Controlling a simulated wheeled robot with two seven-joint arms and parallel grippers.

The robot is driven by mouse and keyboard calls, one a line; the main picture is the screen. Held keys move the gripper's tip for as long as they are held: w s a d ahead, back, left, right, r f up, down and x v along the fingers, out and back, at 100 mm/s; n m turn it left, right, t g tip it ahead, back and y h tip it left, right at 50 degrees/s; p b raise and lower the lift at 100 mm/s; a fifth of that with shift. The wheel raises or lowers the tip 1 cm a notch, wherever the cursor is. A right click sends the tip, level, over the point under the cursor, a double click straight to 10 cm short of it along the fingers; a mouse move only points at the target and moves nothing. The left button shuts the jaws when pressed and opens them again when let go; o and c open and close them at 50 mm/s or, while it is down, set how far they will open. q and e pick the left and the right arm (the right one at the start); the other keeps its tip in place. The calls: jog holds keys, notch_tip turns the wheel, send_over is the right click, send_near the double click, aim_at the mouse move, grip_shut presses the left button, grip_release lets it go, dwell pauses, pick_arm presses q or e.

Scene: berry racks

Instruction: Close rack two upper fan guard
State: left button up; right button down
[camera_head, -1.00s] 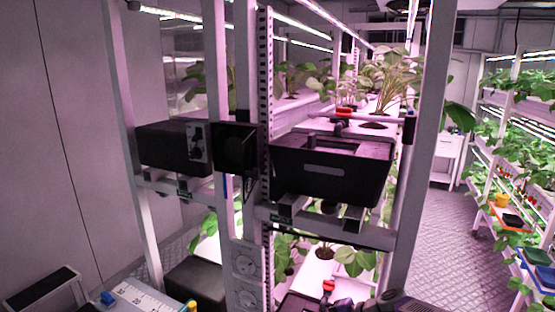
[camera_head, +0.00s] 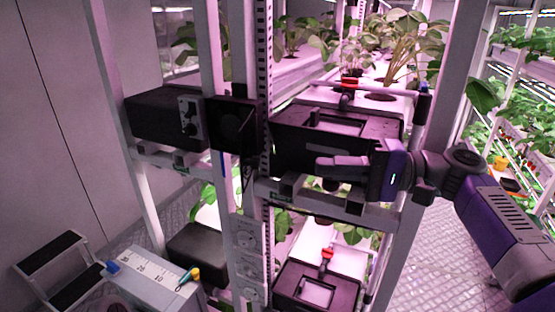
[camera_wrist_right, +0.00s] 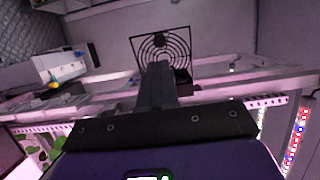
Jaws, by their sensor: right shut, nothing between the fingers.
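The upper fan unit (camera_head: 232,127) is a dark square housing on the rack's front post, beside the black box. Its guard is hard to make out there; a thin dark edge seems to stand out from it. In the right wrist view the fan guard (camera_wrist_right: 178,46) is a thin square frame with concentric rings, beyond my fingers, which overlap its lower part. My right gripper (camera_head: 320,169) is shut and empty, pointing left in front of the black tank and to the right of the fan unit. It also shows in the right wrist view (camera_wrist_right: 158,68). My left gripper is out of view.
The black tank (camera_head: 290,150) sits on the upper shelf behind my gripper. A black box (camera_head: 160,118) stands left of the fan. White rack posts (camera_head: 398,270) rise on both sides. A grey scaled case (camera_head: 150,278) stands at lower left.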

aim_at(259, 163)
jog(key=p+x, duration=0.1)
jog(key=x, duration=0.8)
jog(key=shift+a+p, duration=0.1)
jog(key=shift+p, duration=0.25)
jog(key=shift+a, duration=0.1)
